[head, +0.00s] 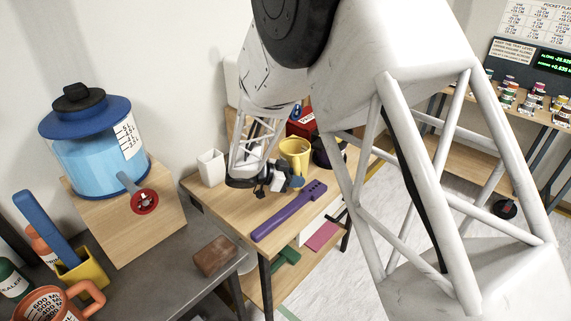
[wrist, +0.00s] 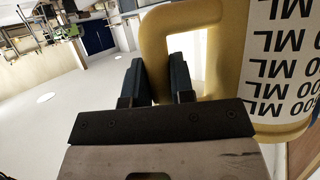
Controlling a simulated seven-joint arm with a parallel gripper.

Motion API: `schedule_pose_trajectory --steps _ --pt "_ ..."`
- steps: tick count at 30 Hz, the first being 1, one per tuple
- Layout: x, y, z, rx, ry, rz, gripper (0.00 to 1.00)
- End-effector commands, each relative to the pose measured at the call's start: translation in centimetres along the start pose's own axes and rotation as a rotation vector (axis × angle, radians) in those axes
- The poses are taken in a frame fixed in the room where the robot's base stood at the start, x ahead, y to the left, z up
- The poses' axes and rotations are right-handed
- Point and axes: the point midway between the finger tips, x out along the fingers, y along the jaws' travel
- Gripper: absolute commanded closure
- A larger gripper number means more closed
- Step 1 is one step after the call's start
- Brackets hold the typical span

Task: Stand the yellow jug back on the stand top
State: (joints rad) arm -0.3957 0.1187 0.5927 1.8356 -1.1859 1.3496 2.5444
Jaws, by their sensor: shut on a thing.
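The yellow jug (head: 296,150) is upright in the head view, over or on the back part of a wooden stand's top (head: 222,200). I cannot tell whether its base touches the wood, as my gripper hides its lower part. My gripper (head: 278,184) is at the jug's front, low over the stand top. In the wrist view the jug (wrist: 232,60) fills the right side, with its printed ML scale upside down. My gripper (wrist: 172,82) is shut on the jug's handle there.
A purple spanner-like tool (head: 288,212) lies along the stand top's front right. A white cup (head: 211,167) stands at its left, and a red box (head: 303,120) is behind the jug. A blue dispenser (head: 95,150) on a wooden box and a brown block (head: 215,256) are at left.

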Motion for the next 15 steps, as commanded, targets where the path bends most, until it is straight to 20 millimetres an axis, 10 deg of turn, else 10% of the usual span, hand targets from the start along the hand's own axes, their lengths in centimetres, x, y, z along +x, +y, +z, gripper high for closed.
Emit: schedule_pose_trajectory --steps 15 --pt "0.5 -6.0 0.4 0.001 0.000 0.000 1.00"
